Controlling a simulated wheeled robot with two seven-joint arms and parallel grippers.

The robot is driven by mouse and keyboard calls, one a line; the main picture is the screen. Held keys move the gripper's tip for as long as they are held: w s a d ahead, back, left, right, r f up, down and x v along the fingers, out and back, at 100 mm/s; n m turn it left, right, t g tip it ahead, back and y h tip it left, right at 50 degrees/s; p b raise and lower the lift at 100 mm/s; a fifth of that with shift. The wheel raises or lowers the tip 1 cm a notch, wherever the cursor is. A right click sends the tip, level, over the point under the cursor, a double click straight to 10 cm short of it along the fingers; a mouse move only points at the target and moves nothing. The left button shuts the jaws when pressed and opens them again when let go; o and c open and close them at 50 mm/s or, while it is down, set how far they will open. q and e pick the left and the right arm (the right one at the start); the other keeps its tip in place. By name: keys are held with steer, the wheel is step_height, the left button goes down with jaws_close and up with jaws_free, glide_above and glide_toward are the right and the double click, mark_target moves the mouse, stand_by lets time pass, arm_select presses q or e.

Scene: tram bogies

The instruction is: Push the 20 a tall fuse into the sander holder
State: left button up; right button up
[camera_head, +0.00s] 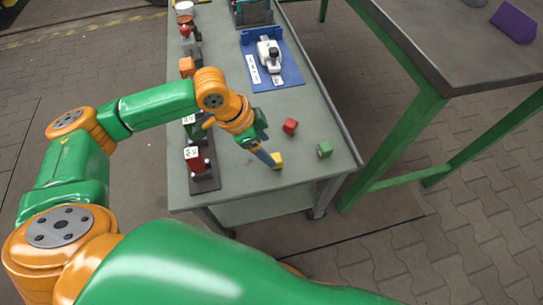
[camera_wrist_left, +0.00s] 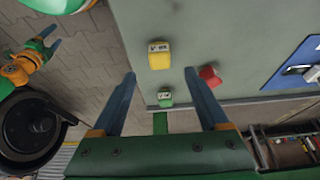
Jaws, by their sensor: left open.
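A yellow block-shaped fuse (camera_head: 277,160) stands on the grey-green bench near its front edge. It also shows in the left wrist view (camera_wrist_left: 159,55), with a small label too blurred to read surely. My left gripper (camera_head: 268,158) is open and empty, its blue fingers close beside the yellow fuse. In the left wrist view the fingers (camera_wrist_left: 164,100) stand wide apart, with the yellow fuse beyond them. Dark holders with white labels stand along the left bench edge, one with a red part (camera_head: 197,164); I cannot tell which is the sander's.
A red block (camera_head: 290,126) and a green block (camera_head: 324,149) stand close by on the bench. A blue mat (camera_head: 290,76) with a white device (camera_head: 268,53) lies farther back. A second table (camera_head: 455,45) stands right.

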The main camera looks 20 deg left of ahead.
mark_target(275, 158)
arm_select(q)
steer(key=shift+b+x, duration=0.3)
steer(key=shift+x, duration=0.65)
arm_select(e)
steer(key=shift+w+d+f, duration=0.1)
steer(key=shift+d+f, duration=0.05)
steer(key=shift+f, duration=0.15)
arm_select(q)
steer(key=b+x, duration=0.1)
steer(key=x, duration=0.4)
steer(key=shift+b, duration=0.4)
steer(key=shift+f, duration=0.1)
arm_select(e)
steer(key=shift+w+d+f, duration=0.5)
steer(key=shift+w+f, duration=0.35)
steer(key=shift+f, duration=0.05)
arm_select(q)
steer(key=shift+c, duration=0.7)
jaws_close()
arm_select(e)
steer(key=shift+s, duration=0.3)
